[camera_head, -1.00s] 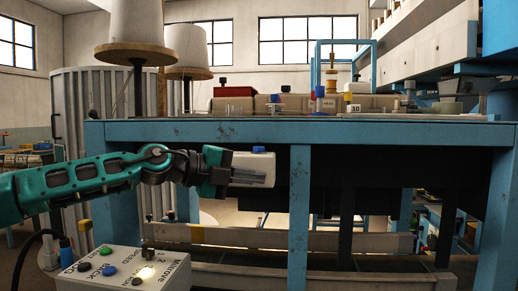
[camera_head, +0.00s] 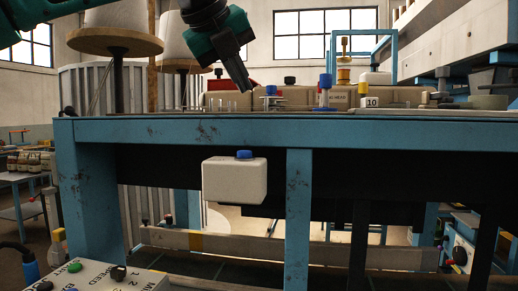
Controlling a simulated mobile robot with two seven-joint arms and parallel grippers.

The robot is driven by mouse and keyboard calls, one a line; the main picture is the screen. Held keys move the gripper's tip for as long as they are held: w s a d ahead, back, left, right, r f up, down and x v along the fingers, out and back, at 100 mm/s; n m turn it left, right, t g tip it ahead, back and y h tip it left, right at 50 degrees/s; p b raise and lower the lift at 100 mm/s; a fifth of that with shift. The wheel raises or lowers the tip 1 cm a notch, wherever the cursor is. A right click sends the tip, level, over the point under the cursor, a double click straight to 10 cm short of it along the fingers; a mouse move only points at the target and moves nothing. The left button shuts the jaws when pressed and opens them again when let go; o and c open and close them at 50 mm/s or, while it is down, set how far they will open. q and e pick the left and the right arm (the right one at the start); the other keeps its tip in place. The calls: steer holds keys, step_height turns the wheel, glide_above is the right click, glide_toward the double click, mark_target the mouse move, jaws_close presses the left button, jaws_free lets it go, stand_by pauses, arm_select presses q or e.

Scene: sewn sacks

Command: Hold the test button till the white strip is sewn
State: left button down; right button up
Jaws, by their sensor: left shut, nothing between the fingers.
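A white box (camera_head: 234,182) with a blue button (camera_head: 244,154) on top hangs under the front edge of the blue table (camera_head: 190,131). No label on it can be read, so I cannot tell if this is the test button. My left gripper (camera_head: 246,84) is shut and empty. It points down above the table's front part, well above the blue button and apart from it. I cannot make out a white strip. My right gripper is not in view.
A control panel (camera_head: 92,278) with coloured buttons is cut off at the lower left. Large thread cones (camera_head: 118,20) stand behind on the left. A blue upright (camera_head: 298,205) stands right of the white box.

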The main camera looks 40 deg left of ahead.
arm_select(q)
steer(key=b, duration=0.1)
glide_above(241, 152)
step_height(241, 152, down, 8)
steer(key=shift+a+r, duration=0.1)
steer(key=shift+r, duration=0.15)
steer(key=shift+f+b, duration=0.65)
steer(key=shift+b, duration=0.25)
stand_by(1.7)
steer(key=shift+f+b, duration=0.4)
steer(key=shift+b, duration=0.1)
